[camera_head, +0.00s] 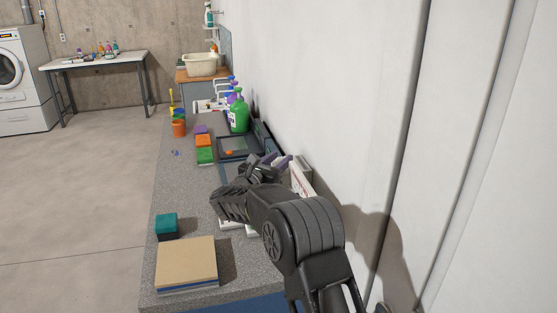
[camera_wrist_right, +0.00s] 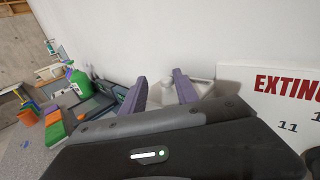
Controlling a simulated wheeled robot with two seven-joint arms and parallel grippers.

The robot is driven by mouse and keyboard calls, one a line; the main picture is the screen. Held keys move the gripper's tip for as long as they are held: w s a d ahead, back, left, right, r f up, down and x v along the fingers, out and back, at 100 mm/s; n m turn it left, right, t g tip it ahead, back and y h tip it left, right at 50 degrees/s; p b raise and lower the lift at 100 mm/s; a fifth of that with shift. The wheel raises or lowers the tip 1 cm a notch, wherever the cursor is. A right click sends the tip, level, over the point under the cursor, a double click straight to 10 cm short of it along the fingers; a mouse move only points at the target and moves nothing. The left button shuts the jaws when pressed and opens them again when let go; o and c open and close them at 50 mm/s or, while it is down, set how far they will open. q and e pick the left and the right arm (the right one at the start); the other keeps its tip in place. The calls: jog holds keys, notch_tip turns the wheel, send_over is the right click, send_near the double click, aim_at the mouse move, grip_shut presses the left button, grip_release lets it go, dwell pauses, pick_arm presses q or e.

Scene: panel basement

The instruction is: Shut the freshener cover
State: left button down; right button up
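My right gripper (camera_head: 276,161) reaches over the counter close to the white wall. In the right wrist view its two purple fingers (camera_wrist_right: 160,88) stand apart, with no object clearly gripped between them. A pale, box-like thing (camera_wrist_right: 204,86) shows behind and beside the right-hand finger, near the wall. It may be the freshener, but its cover cannot be made out clearly. In the head view my gripper and arm hide most of that area. My left gripper is not in view.
A white sign reading "EXTING" (camera_wrist_right: 285,92) stands right of the fingers. A green bottle (camera_head: 238,115), a dark tray (camera_head: 225,152), coloured sponges (camera_head: 204,141), an orange cup (camera_head: 179,129), a teal block (camera_head: 166,224) and a tan-topped box (camera_head: 187,262) occupy the counter (camera_head: 185,190).

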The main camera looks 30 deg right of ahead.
jog(key=shift+a, duration=0.1)
grip_shut()
dwell(1.1)
